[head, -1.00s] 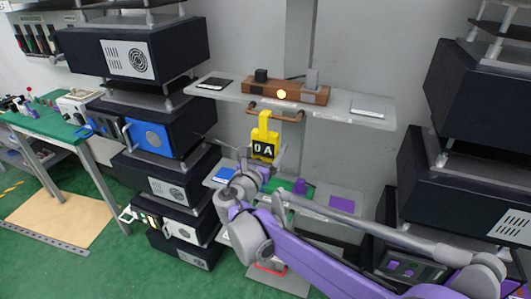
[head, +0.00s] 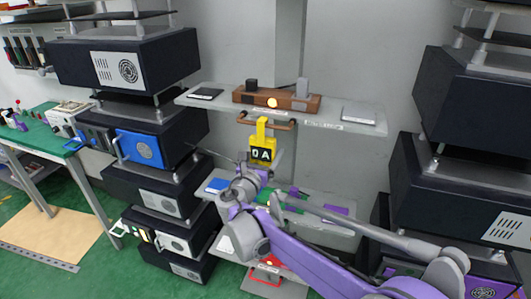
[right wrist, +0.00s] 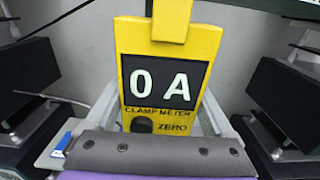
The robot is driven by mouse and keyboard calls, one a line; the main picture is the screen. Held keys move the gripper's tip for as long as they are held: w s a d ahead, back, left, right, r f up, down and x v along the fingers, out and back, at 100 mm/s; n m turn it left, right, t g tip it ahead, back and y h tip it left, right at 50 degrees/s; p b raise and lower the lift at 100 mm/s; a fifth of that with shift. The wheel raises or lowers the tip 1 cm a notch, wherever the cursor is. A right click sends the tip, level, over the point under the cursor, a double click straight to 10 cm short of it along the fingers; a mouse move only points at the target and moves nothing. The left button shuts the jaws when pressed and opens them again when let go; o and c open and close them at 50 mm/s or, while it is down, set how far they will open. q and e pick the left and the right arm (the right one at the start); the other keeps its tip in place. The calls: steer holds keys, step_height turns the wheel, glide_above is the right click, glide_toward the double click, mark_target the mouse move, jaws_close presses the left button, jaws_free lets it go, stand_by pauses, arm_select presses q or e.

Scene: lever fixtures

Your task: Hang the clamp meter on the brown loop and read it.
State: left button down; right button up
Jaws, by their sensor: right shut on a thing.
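The yellow clamp meter (head: 262,146) is upright below the upper shelf, its dark display reading "0 A". It also fills the middle of the right wrist view (right wrist: 170,75), with "CLAMP METER" and "ZERO" printed under the display. Its upper jaw overlaps the brown loop (head: 284,126) under the shelf's front edge. I cannot tell whether the jaw is around the loop or in front of it. My right gripper (head: 256,172) is shut on the meter's lower part; its grey pad shows in the right wrist view. My left gripper is out of view.
The grey upper shelf (head: 222,98) carries a brown block (head: 285,100) with a lit yellow lamp. A lower shelf (head: 330,228) lies behind my right arm. Dark equipment racks stand at left (head: 130,60) and right (head: 450,185). A green-topped bench (head: 35,137) is far left.

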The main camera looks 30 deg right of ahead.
steer(key=o, duration=1.5)
steer(key=b+v, duration=0.1)
steer(key=v, duration=1)
steer(key=s+d+f+m+g+y, duration=0.2)
steer(key=s+f+m+g+y, duration=0.35)
steer(key=s+f+m, duration=0.7)
steer(key=s+a+f+m+y, duration=0.2)
steer(key=s+a+m, duration=0.1)
steer(key=m, duration=0.1)
steer(key=s+a+f+m+y+p, duration=0.1)
steer(key=s+a+f+m+y, duration=0.2)
steer(key=s+a+m, duration=0.1)
steer(key=s+a+f+m+y, duration=0.3)
steer(key=s+m, duration=0.1)
steer(key=m, duration=0.1)
steer(key=shift+a+f+m+g+p, duration=0.15)
steer(key=shift+a+m+g+p, duration=0.1)
steer(key=shift+a+g+p, duration=0.1)
